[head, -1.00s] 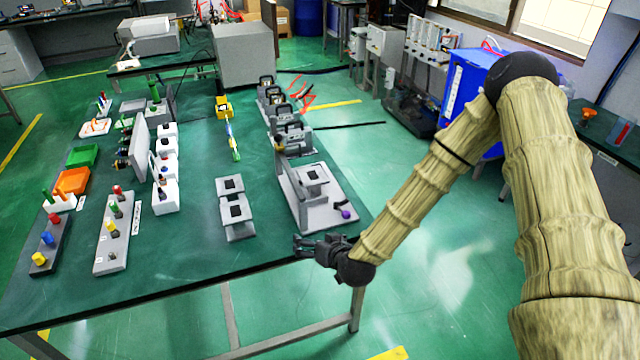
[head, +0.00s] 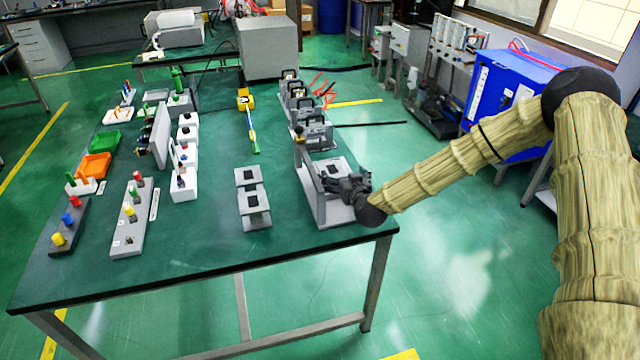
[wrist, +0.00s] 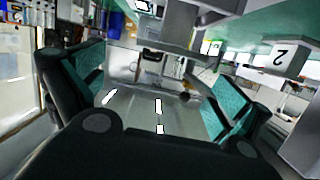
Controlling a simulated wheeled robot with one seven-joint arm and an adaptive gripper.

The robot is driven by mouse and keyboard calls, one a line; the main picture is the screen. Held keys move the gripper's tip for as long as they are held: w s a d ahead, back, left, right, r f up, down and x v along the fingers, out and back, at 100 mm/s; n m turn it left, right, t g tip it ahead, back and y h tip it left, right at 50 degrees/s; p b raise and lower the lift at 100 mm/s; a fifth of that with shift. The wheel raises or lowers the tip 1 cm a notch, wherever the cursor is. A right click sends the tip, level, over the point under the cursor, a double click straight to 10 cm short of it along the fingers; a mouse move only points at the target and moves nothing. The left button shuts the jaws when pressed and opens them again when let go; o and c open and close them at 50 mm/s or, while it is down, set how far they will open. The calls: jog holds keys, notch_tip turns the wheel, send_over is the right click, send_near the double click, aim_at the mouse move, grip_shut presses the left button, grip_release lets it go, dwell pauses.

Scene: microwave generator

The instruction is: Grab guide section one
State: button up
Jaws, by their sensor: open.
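Several grey blocks with dark handles (head: 293,98) stand in a row at the far right of the green table. They look like guide sections, but I cannot tell which is section one. My gripper (head: 328,183) is open at the table's right edge, over the grey stand with an upright plate (head: 307,190). It is nearer the front than the row and apart from it. In the wrist view my gripper (wrist: 158,95) shows both dark fingers spread wide, with no object clearly held. A dark handle-like shape (wrist: 150,54) lies beyond them, too small to name surely.
A two-part grey stand (head: 254,200) is left of my gripper. White blocks (head: 184,185) and a grey panel (head: 160,135) stand farther left. A yellow-ended tool (head: 246,100) lies mid-table. Bare table lies along the front. A white block marked 2 (wrist: 285,58) shows in the wrist view.

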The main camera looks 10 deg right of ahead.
aim_at(332, 173)
jog(key=f, duration=0.2)
jog(key=w+a+f, duration=0.1)
jog(key=shift+n+g, duration=0.3)
jog(key=shift+n, duration=0.1)
jog(key=shift+p+x, duration=0.9)
jog(key=shift+x, duration=1.2)
jog(key=shift+p+x, duration=0.4)
jog(key=shift+x, duration=1.15)
jog(key=shift+s+r, duration=0.1)
jog(key=shift+r, duration=0.05)
jog(key=c, duration=1.3)
jog(key=shift+r, duration=0.1)
